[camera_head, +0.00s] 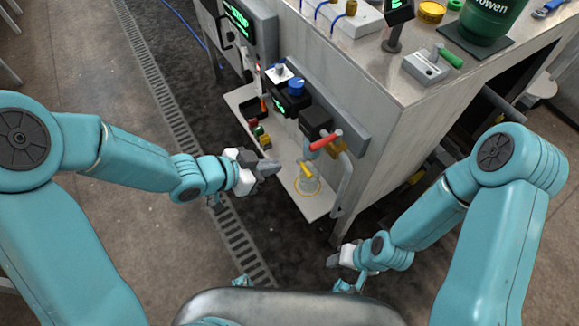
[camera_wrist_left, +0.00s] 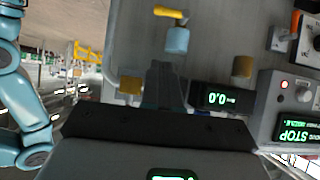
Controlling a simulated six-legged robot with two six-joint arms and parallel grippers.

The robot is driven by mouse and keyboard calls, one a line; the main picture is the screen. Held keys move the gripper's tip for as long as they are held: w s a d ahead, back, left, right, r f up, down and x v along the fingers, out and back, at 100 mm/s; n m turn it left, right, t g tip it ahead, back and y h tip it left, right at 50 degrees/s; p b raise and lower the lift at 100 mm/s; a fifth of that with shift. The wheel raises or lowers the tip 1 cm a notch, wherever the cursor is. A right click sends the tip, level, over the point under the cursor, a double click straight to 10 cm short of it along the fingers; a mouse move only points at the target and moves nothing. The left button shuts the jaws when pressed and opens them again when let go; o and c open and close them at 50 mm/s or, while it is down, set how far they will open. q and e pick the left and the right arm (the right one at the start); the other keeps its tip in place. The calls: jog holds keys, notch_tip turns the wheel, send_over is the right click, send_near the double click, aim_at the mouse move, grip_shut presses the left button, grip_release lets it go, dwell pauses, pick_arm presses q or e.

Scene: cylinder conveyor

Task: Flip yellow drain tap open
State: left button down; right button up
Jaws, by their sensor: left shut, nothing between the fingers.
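The yellow drain tap (camera_head: 306,170) is a small yellow lever low on the near side of the machine, above a yellow ring on the white shelf. In the left wrist view a yellow lever (camera_wrist_left: 171,13) shows at the top, beside a light blue cylinder (camera_wrist_left: 177,40). My left gripper (camera_head: 270,167) is shut and empty, to the left of the tap and apart from it. Its dark fingers (camera_wrist_left: 165,85) point towards the panel in the wrist view. My right gripper (camera_head: 335,259) is low, beyond the shelf's near end; its fingers are too small to read.
A red-handled valve (camera_head: 325,139) juts out above the tap. The white shelf (camera_head: 318,208) runs below, with small coloured items further back. A grey pipe (camera_head: 345,187) stands to the right. A floor grate (camera_head: 240,240) and clear floor lie left of the machine.

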pick_arm(q)
jog(key=s+a+f+b+x, duration=0.1)
jog(key=f+b+x, duration=0.1)
jog(key=x, duration=1)
jog(key=shift+w+f+b, duration=0.15)
jog(key=shift+f+b, duration=0.15)
jog(key=shift+b, duration=0.3)
